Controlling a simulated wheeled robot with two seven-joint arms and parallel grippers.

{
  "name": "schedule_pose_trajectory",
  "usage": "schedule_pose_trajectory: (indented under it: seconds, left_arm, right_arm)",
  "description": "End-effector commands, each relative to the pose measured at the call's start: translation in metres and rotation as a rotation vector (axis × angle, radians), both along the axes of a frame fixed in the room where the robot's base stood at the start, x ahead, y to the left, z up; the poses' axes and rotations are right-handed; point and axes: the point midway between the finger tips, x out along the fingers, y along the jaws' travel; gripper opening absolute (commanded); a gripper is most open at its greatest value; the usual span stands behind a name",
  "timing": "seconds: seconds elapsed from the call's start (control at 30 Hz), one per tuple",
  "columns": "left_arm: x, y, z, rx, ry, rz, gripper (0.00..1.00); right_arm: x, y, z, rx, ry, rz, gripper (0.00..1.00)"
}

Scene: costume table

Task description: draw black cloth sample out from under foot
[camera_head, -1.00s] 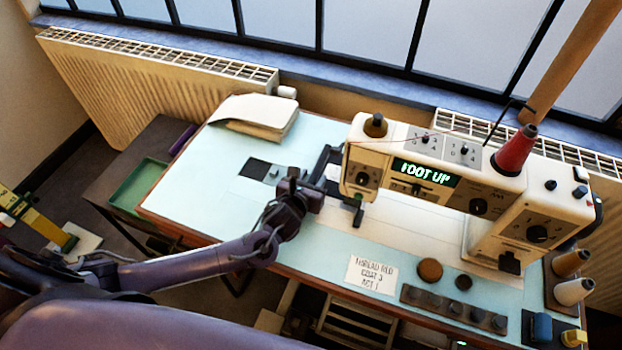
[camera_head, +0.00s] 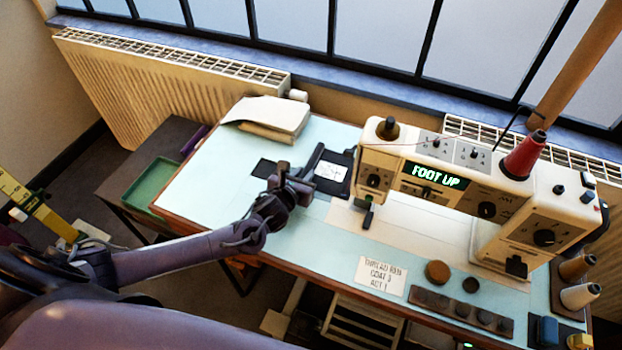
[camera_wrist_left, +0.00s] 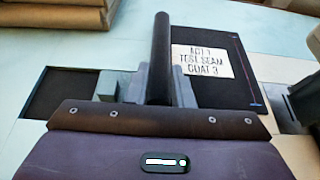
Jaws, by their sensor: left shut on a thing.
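The black cloth sample (camera_head: 341,158) lies on the table left of the sewing machine's foot (camera_head: 367,216). Its white label reads "ACT 1 TEST SEAM COAT 3" in the left wrist view, where the cloth (camera_wrist_left: 218,95) appears flat, with its right edge just left of the dark machine part (camera_wrist_left: 285,108). My left gripper (camera_head: 302,180) is at the cloth's left edge. It is shut on a raised, dark upright strip there, between its grey fingers (camera_wrist_left: 160,88); the pinched part is partly hidden. My right gripper is out of view.
The cream sewing machine (camera_head: 440,180) shows "FOOT UP". A dark square (camera_head: 264,168) lies left of my gripper. Folded cream fabric (camera_head: 268,115) sits at the back left. A note card (camera_head: 382,275) and a dark strip (camera_head: 460,310) lie in front.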

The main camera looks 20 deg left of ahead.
Motion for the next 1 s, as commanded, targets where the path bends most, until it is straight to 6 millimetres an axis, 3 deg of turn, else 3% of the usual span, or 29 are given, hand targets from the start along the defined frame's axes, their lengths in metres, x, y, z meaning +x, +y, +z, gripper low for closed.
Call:
schedule_pose_trajectory:
  seconds: [0.2,0.57,0.6,0.77,1.0]
  left_arm:
    - [0.005,0.012,0.0,0.0,0.0,0.001,0.0]
    - [0.006,0.015,0.0,-0.001,-0.001,0.001,0.0]
    - [0.006,0.015,0.0,-0.001,-0.001,0.001,0.23]
    - [0.006,0.015,0.0,-0.001,-0.001,0.001,0.44]
    - [0.006,0.016,0.0,0.0,0.0,0.003,0.46]
  right_arm:
    - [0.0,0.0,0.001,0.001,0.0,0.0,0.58]
    - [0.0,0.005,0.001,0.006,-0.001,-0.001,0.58]
    - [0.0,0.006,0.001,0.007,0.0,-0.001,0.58]
    - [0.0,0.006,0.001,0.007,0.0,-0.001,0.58]
    - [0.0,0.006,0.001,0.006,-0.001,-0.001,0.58]
